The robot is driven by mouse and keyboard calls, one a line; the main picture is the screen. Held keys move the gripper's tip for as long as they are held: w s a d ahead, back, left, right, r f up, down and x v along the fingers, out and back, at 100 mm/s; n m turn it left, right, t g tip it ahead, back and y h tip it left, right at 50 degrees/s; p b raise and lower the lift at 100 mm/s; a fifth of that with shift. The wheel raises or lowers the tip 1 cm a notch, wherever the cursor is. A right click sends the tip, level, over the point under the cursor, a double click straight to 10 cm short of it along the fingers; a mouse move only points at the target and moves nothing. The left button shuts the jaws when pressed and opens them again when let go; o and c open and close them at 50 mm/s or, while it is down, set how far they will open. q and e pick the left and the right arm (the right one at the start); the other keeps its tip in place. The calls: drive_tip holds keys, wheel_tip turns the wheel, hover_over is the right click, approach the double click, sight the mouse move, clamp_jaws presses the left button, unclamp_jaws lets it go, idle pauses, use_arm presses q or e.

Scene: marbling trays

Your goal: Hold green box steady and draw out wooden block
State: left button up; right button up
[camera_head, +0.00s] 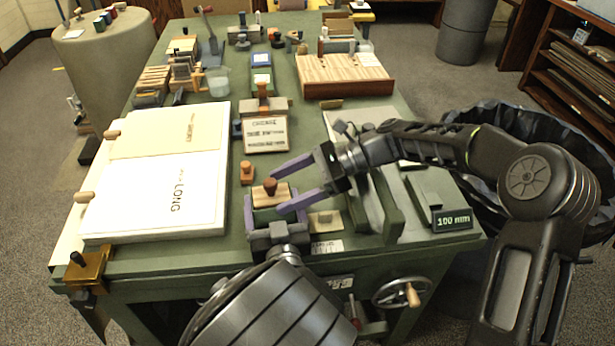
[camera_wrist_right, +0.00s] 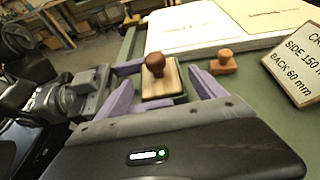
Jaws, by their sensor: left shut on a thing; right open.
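The green box (camera_head: 266,216) is at the front of the bench, mostly hidden by purple fingers. My left gripper (camera_head: 274,206) comes from the front edge and is shut on it. The wooden block (camera_head: 283,192), pale with a dark brown knob (camera_head: 270,185), sits at the box's top. In the right wrist view the block (camera_wrist_right: 158,88) and knob (camera_wrist_right: 155,62) are between the fingers. My right gripper (camera_head: 278,190) comes from the right and is open, one finger on each side of the block. I cannot tell whether either finger touches it.
A small orange-knobbed piece (camera_head: 247,173) stands just behind the box. A sign (camera_head: 266,134) is further back. A large white board (camera_head: 150,205) lies at left. A tan piece (camera_head: 323,222) and dark green upright plates (camera_head: 386,205) stand at right. The bench strip left of the box is clear.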

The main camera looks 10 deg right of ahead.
sight(275, 193)
drive_tip(key=shift+x, duration=1.8)
drive_tip(key=shift+c, duration=0.6)
drive_tip(key=c, duration=1.3)
drive_tip(key=o, duration=1.4)
drive_tip(key=v, duration=1.2)
